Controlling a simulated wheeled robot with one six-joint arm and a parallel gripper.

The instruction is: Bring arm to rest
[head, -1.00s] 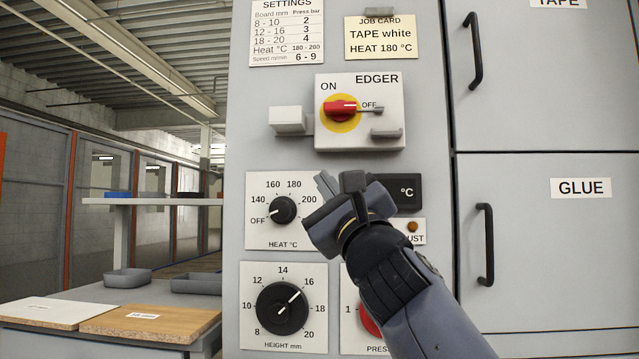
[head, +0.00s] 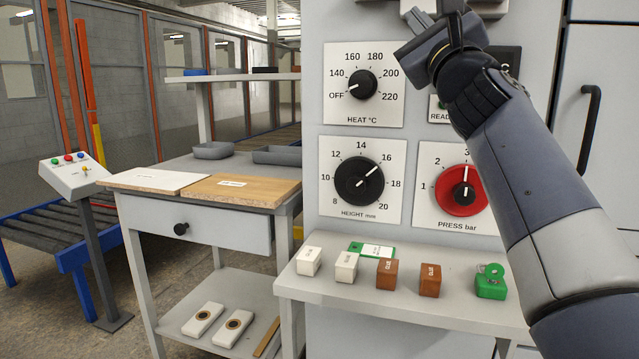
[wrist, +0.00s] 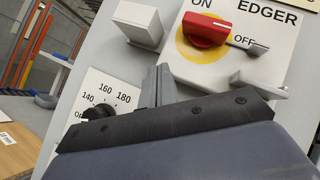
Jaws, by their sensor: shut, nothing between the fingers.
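My arm reaches up the right side of the head view. My gripper (head: 430,22) is at the top edge there, in front of the grey machine panel, above and right of the heat dial (head: 362,84). In the wrist view my gripper's fingers (wrist: 158,86) are shut and empty, just below the edger panel (wrist: 262,60). The edger's red switch (wrist: 205,30) sits on a yellow disc, its pointer toward OFF. The heat dial points to OFF. The height dial (head: 359,182) points near 16, and the red press dial (head: 461,190) points near 3.
A workbench (head: 165,208) with boards and grey trays stands left. A control post (head: 75,175) and roller conveyor (head: 50,225) are farther left. A cabinet handle (head: 589,130) is right of my arm.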

